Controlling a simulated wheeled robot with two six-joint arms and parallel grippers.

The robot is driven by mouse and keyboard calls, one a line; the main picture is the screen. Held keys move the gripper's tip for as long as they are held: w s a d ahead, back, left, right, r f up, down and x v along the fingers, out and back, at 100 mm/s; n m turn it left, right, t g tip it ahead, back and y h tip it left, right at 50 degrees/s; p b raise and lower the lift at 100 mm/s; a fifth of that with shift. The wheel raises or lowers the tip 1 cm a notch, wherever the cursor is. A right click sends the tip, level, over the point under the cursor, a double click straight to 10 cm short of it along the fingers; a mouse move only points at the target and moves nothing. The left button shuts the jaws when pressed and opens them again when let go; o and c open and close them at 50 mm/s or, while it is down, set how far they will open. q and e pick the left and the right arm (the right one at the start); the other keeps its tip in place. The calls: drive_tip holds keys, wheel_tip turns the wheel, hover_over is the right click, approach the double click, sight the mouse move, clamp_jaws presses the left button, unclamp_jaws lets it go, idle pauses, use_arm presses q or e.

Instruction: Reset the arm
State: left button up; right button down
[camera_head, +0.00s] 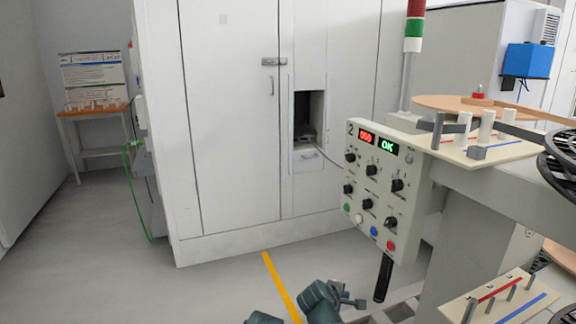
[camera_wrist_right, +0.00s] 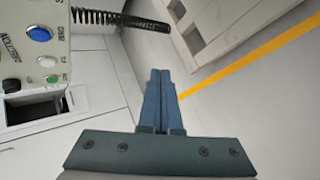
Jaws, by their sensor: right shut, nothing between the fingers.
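My right gripper (camera_head: 352,302) is low in the head view, in front of the station marked 2. Its two blue-grey fingers are shut together and empty in the right wrist view (camera_wrist_right: 160,74). They are apart from the station's control panel (camera_head: 372,180), which has a red display, a green OK display, several black knobs and coloured buttons. A black ribbed handle (camera_head: 383,278) hangs below the panel. It also shows in the right wrist view (camera_wrist_right: 120,18), beyond the fingertips. My left gripper is not in view.
A yellow floor line (camera_head: 281,286) runs left of the station. A large white cabinet (camera_head: 230,120) stands behind. Pegged plates (camera_head: 505,146) and black reels (camera_head: 562,165) are at the right. An orange side table (camera_head: 95,112) stands far left. The grey floor at left is clear.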

drive_tip(key=s+a+f+m+g+y, duration=0.2)
drive_tip(key=s+a+f+m+g, duration=0.15)
drive_tip(key=s, duration=0.35)
drive_tip(key=s+a+f+m+g+y, duration=0.15)
drive_tip(key=s+a, duration=0.25)
drive_tip(key=s, duration=0.4)
drive_tip(key=s+a+f+m+g+y, duration=0.1)
drive_tip(key=s+a+f+m+g, duration=0.25)
drive_tip(key=s, duration=0.35)
wheel_tip(320, 180, up, 32)
drive_tip(key=p, duration=3.2)
drive_tip(key=shift+a+r, duration=0.2)
drive_tip(key=shift+a, duration=0.2)
drive_tip(key=shift+y, duration=0.25)
